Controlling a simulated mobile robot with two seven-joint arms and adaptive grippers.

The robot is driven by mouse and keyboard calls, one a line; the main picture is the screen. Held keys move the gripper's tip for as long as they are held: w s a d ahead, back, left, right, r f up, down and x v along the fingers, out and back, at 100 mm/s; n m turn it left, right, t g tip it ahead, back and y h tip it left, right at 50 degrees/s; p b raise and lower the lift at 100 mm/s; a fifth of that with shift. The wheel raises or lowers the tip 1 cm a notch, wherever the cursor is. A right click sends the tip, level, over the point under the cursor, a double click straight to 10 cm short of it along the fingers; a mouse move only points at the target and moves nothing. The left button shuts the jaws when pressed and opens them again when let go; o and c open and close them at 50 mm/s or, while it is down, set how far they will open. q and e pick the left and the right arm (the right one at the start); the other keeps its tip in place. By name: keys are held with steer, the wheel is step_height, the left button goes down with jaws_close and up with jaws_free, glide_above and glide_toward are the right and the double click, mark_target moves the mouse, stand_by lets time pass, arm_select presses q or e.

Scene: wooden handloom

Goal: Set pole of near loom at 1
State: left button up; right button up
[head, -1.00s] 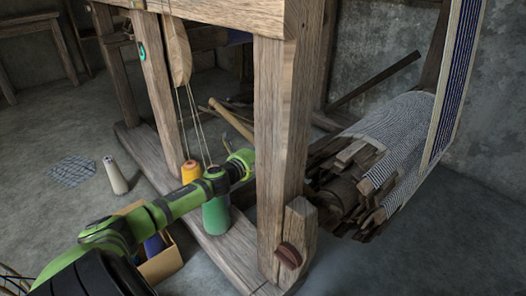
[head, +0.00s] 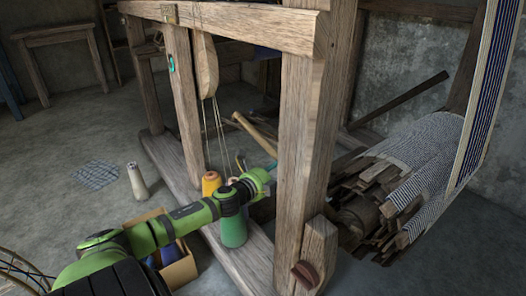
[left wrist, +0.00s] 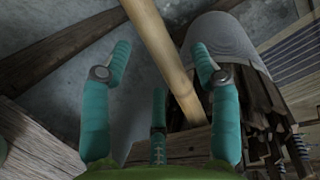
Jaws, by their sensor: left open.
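The near loom (head: 305,150) is a frame of thick weathered wooden posts and beams. A pale, smooth wooden pole (head: 255,134) shows behind my left wrist, slanting down to the right until the front post hides it. In the left wrist view the pole (left wrist: 165,60) runs from the top down between my fingers, apart from them as far as I can tell. My left gripper (left wrist: 160,72) is open, with teal fingers spread around the pole's line. In the head view it is mostly hidden behind the front post. My right gripper is not in view.
Yellow (head: 211,184) and green (head: 233,228) thread cones stand by my left forearm. A cardboard box (head: 180,268) is below it. A striped cloth roll (head: 420,150) with dark wood slats lies right of the post. The floor at left is mostly clear.

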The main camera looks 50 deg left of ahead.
arm_select(q)
steer(key=v, duration=0.8)
stand_by(0.5)
